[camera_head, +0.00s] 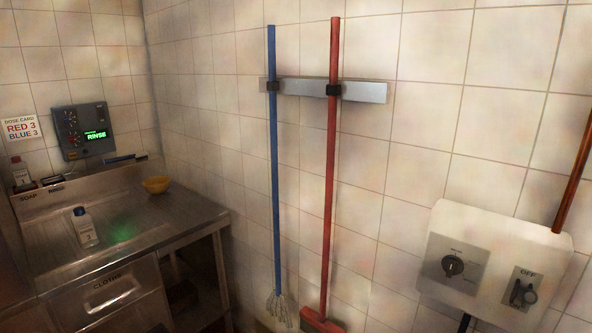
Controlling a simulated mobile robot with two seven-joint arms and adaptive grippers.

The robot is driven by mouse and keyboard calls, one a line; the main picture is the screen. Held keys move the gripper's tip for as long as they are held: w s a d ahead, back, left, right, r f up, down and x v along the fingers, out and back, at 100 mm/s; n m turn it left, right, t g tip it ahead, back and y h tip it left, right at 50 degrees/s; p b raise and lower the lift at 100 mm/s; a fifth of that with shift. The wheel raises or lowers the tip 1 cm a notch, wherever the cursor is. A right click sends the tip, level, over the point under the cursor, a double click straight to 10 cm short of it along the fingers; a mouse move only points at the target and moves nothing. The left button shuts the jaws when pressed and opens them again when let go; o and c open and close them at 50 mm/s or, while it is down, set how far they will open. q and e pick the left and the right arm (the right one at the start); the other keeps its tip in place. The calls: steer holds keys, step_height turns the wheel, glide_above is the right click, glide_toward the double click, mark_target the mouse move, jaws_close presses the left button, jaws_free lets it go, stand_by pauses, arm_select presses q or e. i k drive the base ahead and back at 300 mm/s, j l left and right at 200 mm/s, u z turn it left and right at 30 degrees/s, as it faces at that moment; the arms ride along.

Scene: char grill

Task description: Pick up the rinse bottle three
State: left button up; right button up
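Another small bottle (20,172) with a dark cap stands on the ledge at the back left, near the word SOAP. Neither of my grippers is in view.
A wall panel (84,130) shows RINSE beside a dose card (20,129). A blue mop (273,150) and red broom (331,170) hang right of the counter. A white control box (494,262) is at the right.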

mark_target(83, 221)
steer(key=u, duration=1)
